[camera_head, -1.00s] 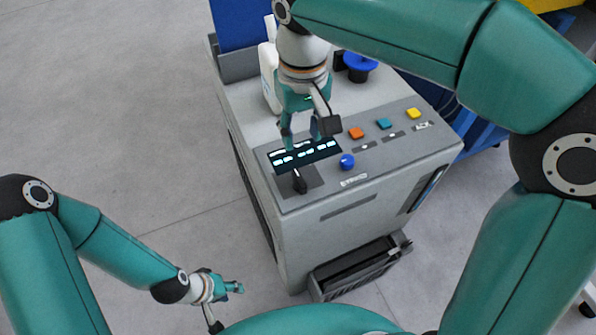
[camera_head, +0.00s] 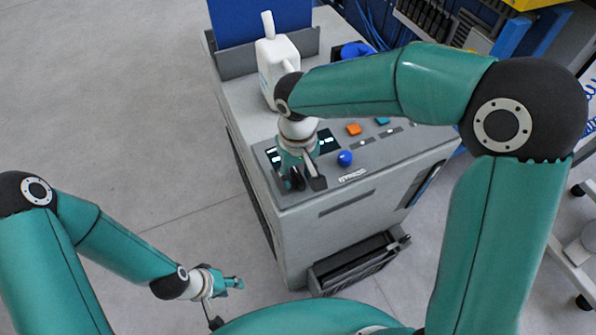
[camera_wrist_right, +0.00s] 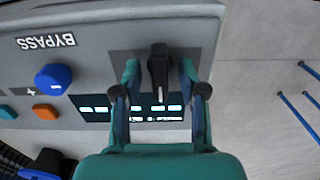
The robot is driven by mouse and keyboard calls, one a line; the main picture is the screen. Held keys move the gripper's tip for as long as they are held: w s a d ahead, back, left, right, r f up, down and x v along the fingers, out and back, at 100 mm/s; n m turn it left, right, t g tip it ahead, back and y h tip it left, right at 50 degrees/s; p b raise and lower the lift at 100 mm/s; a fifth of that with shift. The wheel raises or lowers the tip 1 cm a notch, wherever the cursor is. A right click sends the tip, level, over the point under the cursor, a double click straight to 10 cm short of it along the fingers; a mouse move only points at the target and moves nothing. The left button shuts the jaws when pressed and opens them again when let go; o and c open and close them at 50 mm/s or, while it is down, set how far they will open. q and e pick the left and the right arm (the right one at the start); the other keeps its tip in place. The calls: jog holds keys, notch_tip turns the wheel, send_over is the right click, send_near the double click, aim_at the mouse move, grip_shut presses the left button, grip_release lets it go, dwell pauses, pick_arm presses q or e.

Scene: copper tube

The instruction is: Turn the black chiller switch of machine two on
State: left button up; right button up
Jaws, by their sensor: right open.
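The black switch (camera_wrist_right: 158,65) is a small lever on the grey panel of the machine (camera_head: 345,230). In the right wrist view it stands between the two fingers of my right gripper (camera_wrist_right: 160,92), which is open, with gaps visible on both sides. In the head view my right gripper (camera_head: 293,183) is over the panel's front left corner and mostly hides the switch. My left gripper (camera_head: 230,284) hangs over the floor left of the machine, away from the panel; its finger opening is too small to judge. No machine number is readable.
A lit display (camera_wrist_right: 130,110) lies beside the switch. A blue knob (camera_head: 345,158) and orange button (camera_head: 354,129) are to its right, near the "BYPASS" label (camera_wrist_right: 46,42). A white bottle (camera_head: 278,62) stands behind. The floor to the left is clear.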

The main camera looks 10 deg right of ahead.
grip_shut()
